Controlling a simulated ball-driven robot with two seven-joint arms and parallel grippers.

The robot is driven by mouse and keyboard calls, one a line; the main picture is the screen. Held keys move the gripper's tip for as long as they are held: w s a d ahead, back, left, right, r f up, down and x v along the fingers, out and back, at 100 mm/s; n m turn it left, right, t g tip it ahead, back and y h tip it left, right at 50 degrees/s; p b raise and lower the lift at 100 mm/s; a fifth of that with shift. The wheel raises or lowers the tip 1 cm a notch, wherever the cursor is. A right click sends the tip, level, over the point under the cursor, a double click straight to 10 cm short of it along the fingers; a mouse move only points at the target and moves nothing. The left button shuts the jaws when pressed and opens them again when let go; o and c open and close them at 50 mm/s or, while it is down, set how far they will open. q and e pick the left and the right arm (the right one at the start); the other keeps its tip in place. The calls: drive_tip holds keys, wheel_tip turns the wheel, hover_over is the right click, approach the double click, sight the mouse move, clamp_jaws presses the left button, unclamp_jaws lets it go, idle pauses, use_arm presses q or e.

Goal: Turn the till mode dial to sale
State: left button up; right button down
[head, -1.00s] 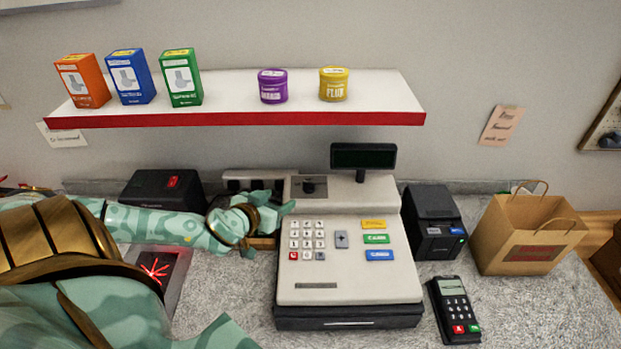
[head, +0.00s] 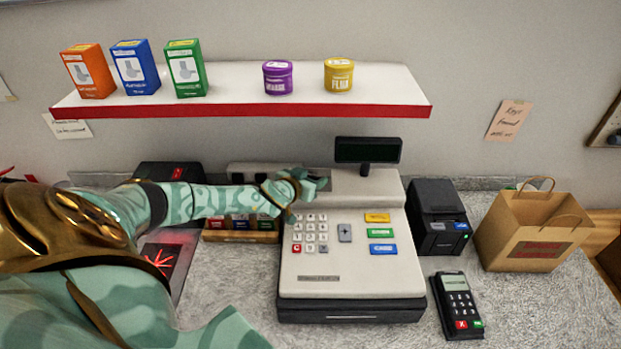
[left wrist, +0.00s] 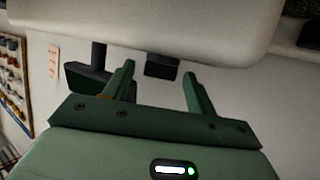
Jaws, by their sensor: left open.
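The beige till (head: 350,275) stands on the counter, its number keys and coloured keys facing me. My left gripper (head: 318,183) is over the upper left of the till, at the mode dial, which it hides in the head view. In the left wrist view, the picture is upside down. There my left gripper (left wrist: 160,74) is open, and the dark knob of the mode dial (left wrist: 161,66) shows between its two fingertips, with gaps at both sides. The dial's setting cannot be read. My right gripper is not in view.
The till's customer display (head: 368,150) rises just right of my left gripper. A shelf (head: 240,110) with boxes and tubs hangs above. A black printer (head: 437,217), card reader (head: 457,305) and paper bag (head: 530,235) stand to the right.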

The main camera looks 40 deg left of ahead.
use_arm(q)
drive_tip(key=shift+s, duration=0.1)
drive_tip(key=c, duration=1)
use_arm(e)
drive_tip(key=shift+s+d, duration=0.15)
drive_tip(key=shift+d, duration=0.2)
